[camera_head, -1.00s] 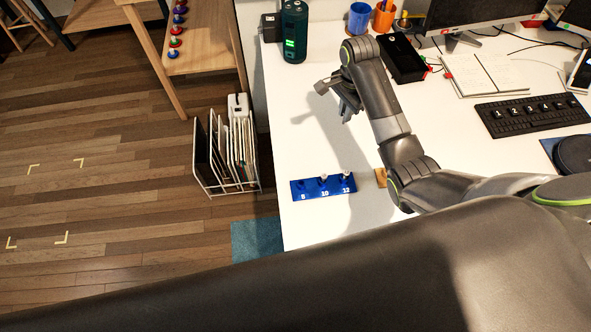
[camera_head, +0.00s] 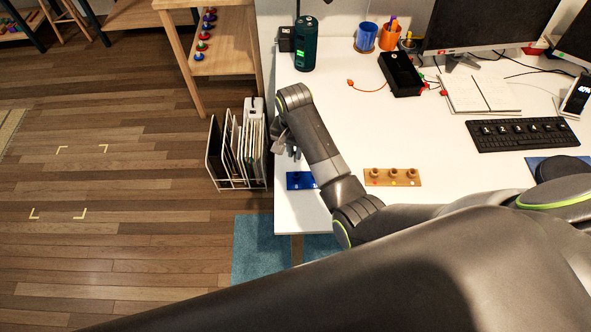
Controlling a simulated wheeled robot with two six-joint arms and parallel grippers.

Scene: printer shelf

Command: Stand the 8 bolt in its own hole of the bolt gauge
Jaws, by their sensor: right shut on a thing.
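The blue bolt gauge (camera_head: 299,181) lies near the left edge of the white desk. Only its left part shows; my right arm covers the rest, including the other holes and the bolts in them. My right gripper (camera_head: 289,148) points down just above and behind the gauge's left part. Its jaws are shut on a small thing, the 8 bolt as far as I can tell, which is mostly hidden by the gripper. I cannot tell whether the bolt touches the gauge. My left gripper is not in view.
A wooden block (camera_head: 392,178) with three brass pieces stands right of my forearm. A dark green cylinder (camera_head: 305,44), a black box (camera_head: 401,74) and a keyboard (camera_head: 523,134) stand farther back. A file rack (camera_head: 238,150) stands on the floor beside the desk's left edge.

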